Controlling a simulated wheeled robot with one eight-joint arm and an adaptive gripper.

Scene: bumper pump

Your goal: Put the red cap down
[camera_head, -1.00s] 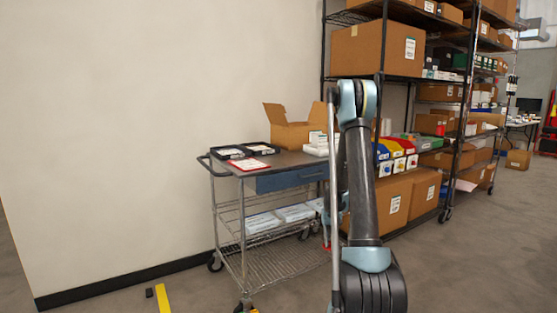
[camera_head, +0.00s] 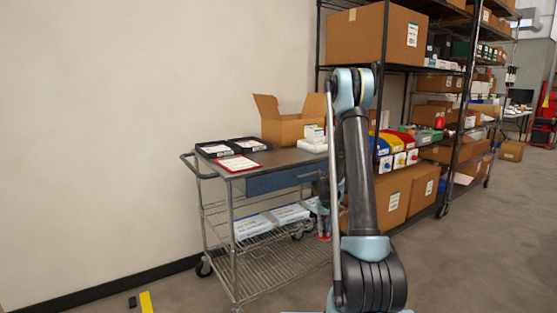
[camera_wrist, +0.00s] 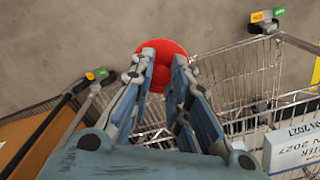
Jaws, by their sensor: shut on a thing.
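The red cap (camera_wrist: 163,48) is round and sits between the fingertips of my gripper (camera_wrist: 159,74) in the wrist view. My gripper is shut on it, with the fingers on its two sides. The cap is over grey floor, beside the wire cart (camera_wrist: 236,72). In the head view, my arm hides most of the gripper; a small red part, likely the cap (camera_head: 323,236), shows low beside the cart's right end.
The cart's top (camera_head: 285,160) carries black trays (camera_head: 232,147), a red-edged sheet (camera_head: 238,163) and an open cardboard box (camera_head: 287,125). White boxes (camera_head: 253,225) lie on its lower shelf. A loaded shelf rack (camera_head: 384,70) stands behind my arm. Open floor lies to the right.

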